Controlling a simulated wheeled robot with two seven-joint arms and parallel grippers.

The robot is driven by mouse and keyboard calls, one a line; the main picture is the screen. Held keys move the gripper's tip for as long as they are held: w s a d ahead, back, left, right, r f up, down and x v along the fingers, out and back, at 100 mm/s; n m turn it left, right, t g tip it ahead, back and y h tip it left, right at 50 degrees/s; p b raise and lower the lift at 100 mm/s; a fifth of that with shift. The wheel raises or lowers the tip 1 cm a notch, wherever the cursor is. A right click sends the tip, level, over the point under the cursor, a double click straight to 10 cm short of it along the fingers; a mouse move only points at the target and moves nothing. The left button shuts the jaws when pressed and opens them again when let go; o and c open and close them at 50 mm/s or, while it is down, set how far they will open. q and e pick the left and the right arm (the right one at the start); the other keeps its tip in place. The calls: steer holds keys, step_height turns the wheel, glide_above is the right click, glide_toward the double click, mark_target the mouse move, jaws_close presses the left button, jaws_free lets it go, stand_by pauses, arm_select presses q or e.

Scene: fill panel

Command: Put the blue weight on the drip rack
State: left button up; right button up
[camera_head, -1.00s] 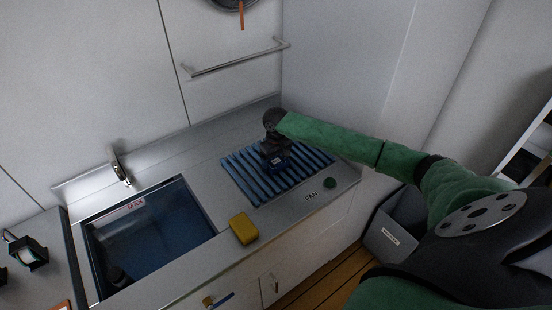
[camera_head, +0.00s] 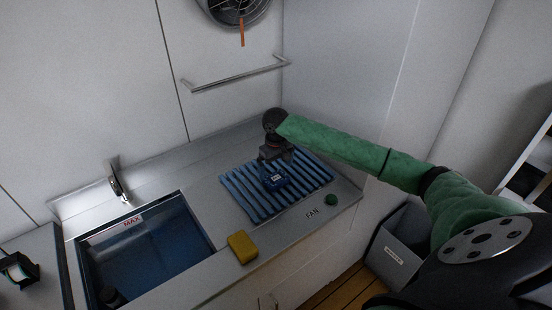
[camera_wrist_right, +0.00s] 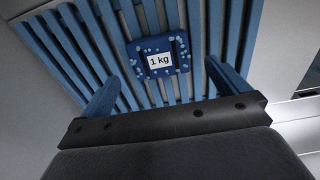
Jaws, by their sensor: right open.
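The blue weight (camera_head: 275,180), labelled "1 kg", rests on the slats of the blue drip rack (camera_head: 249,202). In the right wrist view the weight (camera_wrist_right: 148,47) lies on the rack (camera_wrist_right: 62,58), with its label facing the camera. My right gripper (camera_head: 273,165) is right by the weight. In the wrist view its two blue fingers stand wide apart, and the right gripper (camera_wrist_right: 163,95) is open and empty, with the weight clear of both fingers. My left gripper is not in view.
A sink (camera_head: 150,250) with a MAX mark and a tap (camera_head: 119,184) lies left of the rack. A yellow sponge (camera_head: 242,246) sits on the counter's front edge. A green FAN button (camera_head: 331,199) is at the right. A towel bar (camera_head: 235,74) and fan (camera_head: 236,8) are on the wall.

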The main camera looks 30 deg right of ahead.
mark_target(276, 178)
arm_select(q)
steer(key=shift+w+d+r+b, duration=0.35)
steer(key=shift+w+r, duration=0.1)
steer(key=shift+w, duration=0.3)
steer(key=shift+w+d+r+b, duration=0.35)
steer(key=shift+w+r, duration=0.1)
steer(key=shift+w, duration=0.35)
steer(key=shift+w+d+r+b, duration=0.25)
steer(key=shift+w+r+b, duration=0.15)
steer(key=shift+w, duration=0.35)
arm_select(e)
step_height(276, 178, up, 7)
steer(key=shift+f, duration=0.2)
